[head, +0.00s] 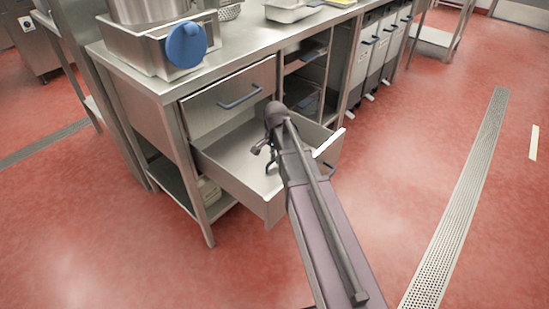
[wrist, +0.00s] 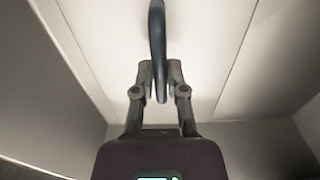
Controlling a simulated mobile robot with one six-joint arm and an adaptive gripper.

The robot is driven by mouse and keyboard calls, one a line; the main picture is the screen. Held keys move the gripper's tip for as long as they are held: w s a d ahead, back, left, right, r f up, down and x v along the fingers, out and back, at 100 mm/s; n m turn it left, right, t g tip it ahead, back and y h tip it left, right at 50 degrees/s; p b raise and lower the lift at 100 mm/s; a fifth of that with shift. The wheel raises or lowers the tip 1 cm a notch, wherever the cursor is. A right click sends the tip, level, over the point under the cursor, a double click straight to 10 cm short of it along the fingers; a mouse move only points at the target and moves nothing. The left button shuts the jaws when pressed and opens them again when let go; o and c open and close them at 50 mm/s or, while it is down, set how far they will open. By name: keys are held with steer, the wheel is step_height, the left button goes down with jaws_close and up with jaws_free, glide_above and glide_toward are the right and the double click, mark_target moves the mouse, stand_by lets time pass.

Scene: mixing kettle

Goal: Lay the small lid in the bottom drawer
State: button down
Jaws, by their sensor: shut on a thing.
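The bottom drawer (head: 229,157) is pulled open below the worktop, and its bare light floor shows. My gripper (head: 268,156) is at the drawer, pointing down into it. In the wrist view my gripper (wrist: 160,86) is shut on a thin dark blue piece with a rounded edge, the small lid (wrist: 157,45), seen edge-on. The light drawer floor lies behind it. In the head view my arm and gripper hide most of the lid, and whether it touches the floor I cannot tell.
The closed upper drawer (head: 228,98) with a dark handle sits above. A blue round disc (head: 186,45) stands against a steel tray (head: 150,50) with a large pot (head: 148,8) on the worktop. White bins (head: 382,45) stand to the right. The red floor in front is clear.

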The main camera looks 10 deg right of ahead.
steer(key=shift+f, duration=0.15)
steer(key=c, duration=0.7)
jaws_free()
step_height(320, 180, up, 12)
steer(key=p, duration=1.2)
steer(key=shift+s+a+n, duration=0.1)
steer(key=shift+s+n, duration=1.7)
steer(key=shift+s, duration=0.85)
steer(key=shift+s+a+n, duration=0.1)
steer(key=shift+s+n, duration=1.7)
steer(key=shift+s, duration=0.85)
steer(key=shift+s+n, duration=1.8)
steer(key=shift+s, duration=0.85)
